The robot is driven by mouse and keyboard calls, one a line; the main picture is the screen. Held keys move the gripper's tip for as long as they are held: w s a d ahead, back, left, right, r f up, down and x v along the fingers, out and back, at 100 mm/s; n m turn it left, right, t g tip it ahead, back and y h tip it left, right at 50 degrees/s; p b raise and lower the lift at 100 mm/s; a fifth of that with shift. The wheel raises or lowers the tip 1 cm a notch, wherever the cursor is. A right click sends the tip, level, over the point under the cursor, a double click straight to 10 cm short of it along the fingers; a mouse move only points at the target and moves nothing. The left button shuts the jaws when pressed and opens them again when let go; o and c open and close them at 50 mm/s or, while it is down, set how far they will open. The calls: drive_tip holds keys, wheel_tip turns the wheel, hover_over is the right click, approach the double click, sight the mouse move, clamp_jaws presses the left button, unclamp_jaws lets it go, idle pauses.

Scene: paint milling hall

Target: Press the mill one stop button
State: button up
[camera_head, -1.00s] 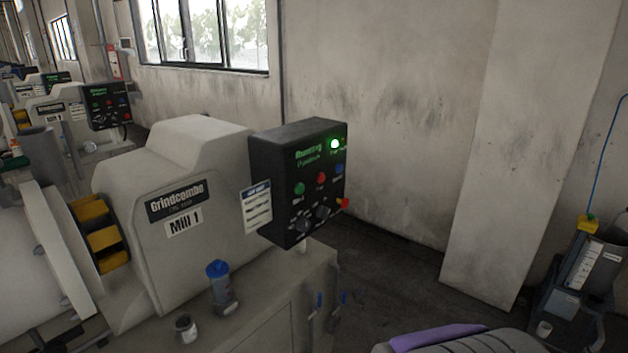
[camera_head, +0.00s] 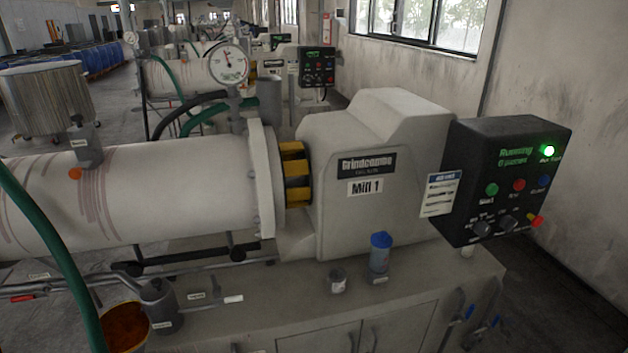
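Mill 1 (camera_head: 375,210) stands in front of me, a pale machine with a "Grindcombe" plate and a "Mill 1" label. Its black control box (camera_head: 470,150) is at the right, with a lit green lamp (camera_head: 549,151) and green text that reads "Running". On its face are a green button (camera_head: 491,190), a red button (camera_head: 519,185) and a blue button (camera_head: 544,181), with dark knobs below. The red one appears to be the stop button, but its small label is too blurred to read. A red knob (camera_head: 537,221) sticks out at the lower right. My gripper is not in view.
A blue-lidded bottle (camera_head: 380,255) and a small cup (camera_head: 337,281) stand on the bench (camera_head: 290,310) before the mill. A green hose (camera_head: 50,260) and a bucket of orange-brown material (camera_head: 124,328) are at the lower left. Blue-handled valves (camera_head: 468,313) stick out at the lower right.

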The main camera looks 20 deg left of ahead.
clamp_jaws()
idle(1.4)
